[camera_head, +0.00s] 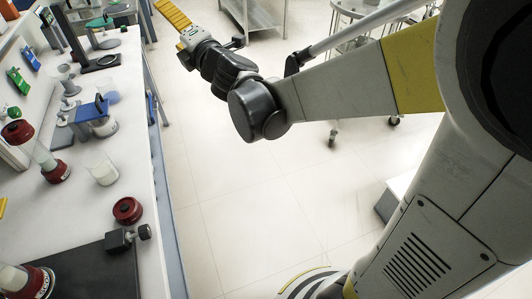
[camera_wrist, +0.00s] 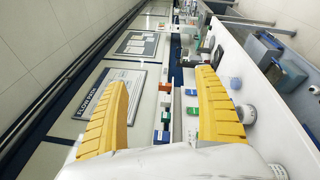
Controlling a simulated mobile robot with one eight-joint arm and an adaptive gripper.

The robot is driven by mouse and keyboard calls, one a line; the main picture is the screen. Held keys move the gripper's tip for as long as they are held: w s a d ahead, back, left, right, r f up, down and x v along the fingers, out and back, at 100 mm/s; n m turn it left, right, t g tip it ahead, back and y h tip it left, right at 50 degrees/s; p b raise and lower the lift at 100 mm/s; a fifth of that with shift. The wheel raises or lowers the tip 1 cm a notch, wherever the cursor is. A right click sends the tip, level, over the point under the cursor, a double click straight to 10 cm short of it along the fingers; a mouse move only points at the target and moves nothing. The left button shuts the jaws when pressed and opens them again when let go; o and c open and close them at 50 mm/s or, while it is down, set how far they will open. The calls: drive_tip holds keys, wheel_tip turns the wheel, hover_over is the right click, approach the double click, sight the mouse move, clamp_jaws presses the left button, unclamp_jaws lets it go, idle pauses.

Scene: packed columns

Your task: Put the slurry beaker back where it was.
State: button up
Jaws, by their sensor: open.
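A glass beaker (camera_head: 102,169) with whitish contents stands upright on the white bench at the left in the head view; it looks like the slurry beaker. My gripper (camera_head: 173,14) is at the top of the head view, over the floor to the right of the bench and well away from that beaker. In the wrist view my gripper (camera_wrist: 161,78) shows two yellow fingers spread apart with nothing between them. I cannot pick out the slurry beaker in the wrist view.
The bench (camera_head: 135,175) also holds red-capped columns, a blue clamp piece (camera_head: 92,110), a red ring-shaped part (camera_head: 127,210) and a dark plate (camera_head: 90,272). A metal cart (camera_head: 255,16) stands at the back. The floor (camera_head: 250,190) beside the bench is clear.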

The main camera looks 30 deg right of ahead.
drive_tip(key=s+d+f+m+g+h, duration=0.3)
drive_tip(key=s+d+m, duration=0.3)
drive_tip(key=s+m, duration=0.15)
drive_tip(key=s+d+f+m+g+h, duration=0.2)
drive_tip(key=s+d+f+m+h, duration=0.2)
drive_tip(key=s+d+m, duration=0.3)
drive_tip(key=s+a+f+m+g+y, duration=0.1)
drive_tip(key=s+a+f+m+g, duration=0.1)
drive_tip(key=s, duration=0.6)
drive_tip(key=s+a+f+m+g+y, duration=0.1)
drive_tip(key=s+a+f+m+g, duration=0.1)
drive_tip(key=s+f+m+g, duration=0.2)
drive_tip(key=s+f+m, duration=0.3)
drive_tip(key=s+f, duration=0.1)
drive_tip(key=f, duration=0.1)
drive_tip(key=shift+s+f+y, duration=0.15)
drive_tip(key=shift+s+y, duration=0.05)
drive_tip(key=shift+y, duration=0.2)
